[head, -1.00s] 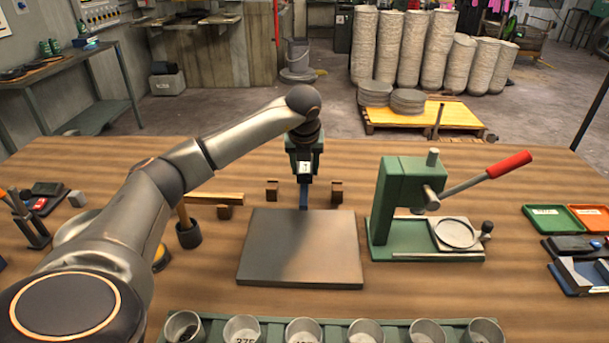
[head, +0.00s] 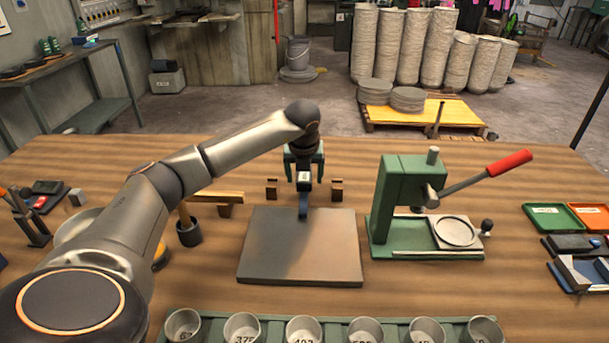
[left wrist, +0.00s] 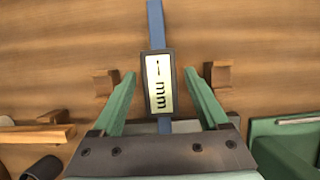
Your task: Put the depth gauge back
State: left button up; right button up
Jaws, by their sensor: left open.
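The depth gauge (head: 304,177) has a dark frame with a pale label and a blue bar; its bar end points toward the grey plate. In the left wrist view the gauge (left wrist: 159,86) reads "1 mm". My left gripper (head: 304,172) is open over it, one green finger on each side, with visible gaps in the left wrist view (left wrist: 159,78). Two small wooden blocks, a left one (head: 271,190) and a right one (head: 337,190), stand either side, apart from the gauge. Whether the gauge rests on anything is hidden. My right gripper is not in view.
The grey plate (head: 300,255) lies just in front. A green press (head: 405,195) with a red-handled lever stands to the right.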

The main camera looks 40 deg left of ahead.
pick_arm(q)
jog(key=shift+r, duration=0.1)
jog(key=v, duration=1.2)
jog(key=shift+w+r, duration=0.1)
jog(key=shift+r, duration=0.1)
